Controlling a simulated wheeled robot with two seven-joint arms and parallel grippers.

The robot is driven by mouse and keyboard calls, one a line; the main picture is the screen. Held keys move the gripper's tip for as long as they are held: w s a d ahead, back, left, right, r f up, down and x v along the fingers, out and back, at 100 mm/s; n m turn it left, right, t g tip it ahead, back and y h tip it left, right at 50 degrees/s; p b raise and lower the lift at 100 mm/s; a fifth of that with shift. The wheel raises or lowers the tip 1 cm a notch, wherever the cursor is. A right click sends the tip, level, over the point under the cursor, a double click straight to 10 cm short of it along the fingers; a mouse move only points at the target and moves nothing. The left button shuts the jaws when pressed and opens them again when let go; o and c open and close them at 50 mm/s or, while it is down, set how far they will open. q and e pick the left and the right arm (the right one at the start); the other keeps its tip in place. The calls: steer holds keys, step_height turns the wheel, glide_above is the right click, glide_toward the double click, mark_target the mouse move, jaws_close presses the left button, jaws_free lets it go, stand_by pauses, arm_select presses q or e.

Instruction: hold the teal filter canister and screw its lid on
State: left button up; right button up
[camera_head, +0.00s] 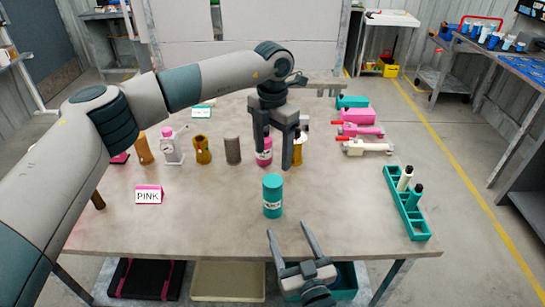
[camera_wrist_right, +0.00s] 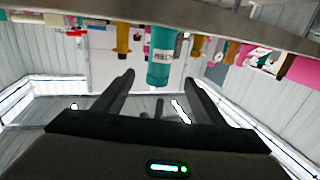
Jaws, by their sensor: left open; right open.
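The teal filter canister (camera_head: 272,200) stands upright near the middle front of the table, with a pale label band. It also shows in the right wrist view (camera_wrist_right: 160,55), where the picture appears upside down. Its top part is teal too; I cannot tell whether that is a separate lid. My left gripper (camera_head: 275,158) points down behind the canister, open, in front of a pink canister (camera_head: 264,152). My right gripper (camera_head: 288,230) is open and empty at the front edge, its fingers pointing toward the teal canister without touching it.
A PINK sign (camera_head: 148,195) stands at left. Several bottles and cylinders line the back left. A teal rack (camera_head: 408,204) with dark-capped bottles is at right. Pink and teal pump parts (camera_head: 358,130) lie at the back right. The table around the teal canister is clear.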

arm_select(q)
steer(key=shift+f+b, duration=0.4)
steer(key=shift+f, duration=0.15)
arm_select(e)
steer(key=shift+v, duration=2.65)
arm_select(q)
steer(key=shift+s, duration=0.1)
